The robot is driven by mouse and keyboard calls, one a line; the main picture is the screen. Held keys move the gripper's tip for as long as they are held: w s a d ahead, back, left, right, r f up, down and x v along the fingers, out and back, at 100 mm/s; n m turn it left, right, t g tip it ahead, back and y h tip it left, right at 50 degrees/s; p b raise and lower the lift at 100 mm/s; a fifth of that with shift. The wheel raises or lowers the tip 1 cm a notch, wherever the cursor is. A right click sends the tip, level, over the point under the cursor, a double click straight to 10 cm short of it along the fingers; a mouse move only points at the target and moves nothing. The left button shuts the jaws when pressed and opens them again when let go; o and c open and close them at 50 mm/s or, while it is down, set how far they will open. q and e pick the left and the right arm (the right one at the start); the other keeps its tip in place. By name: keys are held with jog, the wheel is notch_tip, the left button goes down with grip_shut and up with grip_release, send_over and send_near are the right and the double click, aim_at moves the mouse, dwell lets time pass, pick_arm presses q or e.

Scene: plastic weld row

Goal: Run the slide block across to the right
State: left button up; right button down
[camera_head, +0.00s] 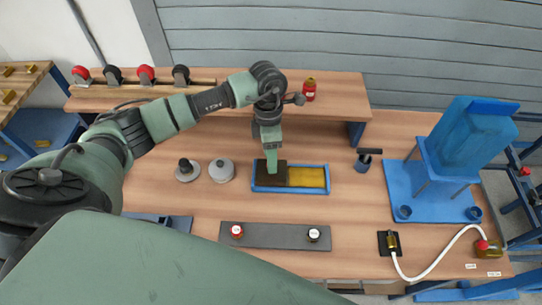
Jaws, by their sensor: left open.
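The slide block (266,179) is dark brown and sits at the left end of a blue-rimmed tray (291,190). The tray's yellow floor (307,177) shows bare on the right side. My left gripper (271,168) points down at the block from above, its tip at the block's middle. It is open, but its fingers look close together from this angle. I cannot tell whether the fingertips touch the block. My right gripper does not show.
Two round grey pieces (221,170) stand left of the tray. A grey strip with two knobs (274,236) lies in front. A dark-topped blue post (364,161) and a blue stand (440,185) are to the right. A raised shelf (338,93) runs behind.

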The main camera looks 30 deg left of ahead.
pick_arm(q)
jog(key=shift+s+d+f, duration=0.1)
jog(key=shift+d+f, duration=0.05)
jog(key=shift+f, duration=0.65)
grip_shut()
dwell(0.9)
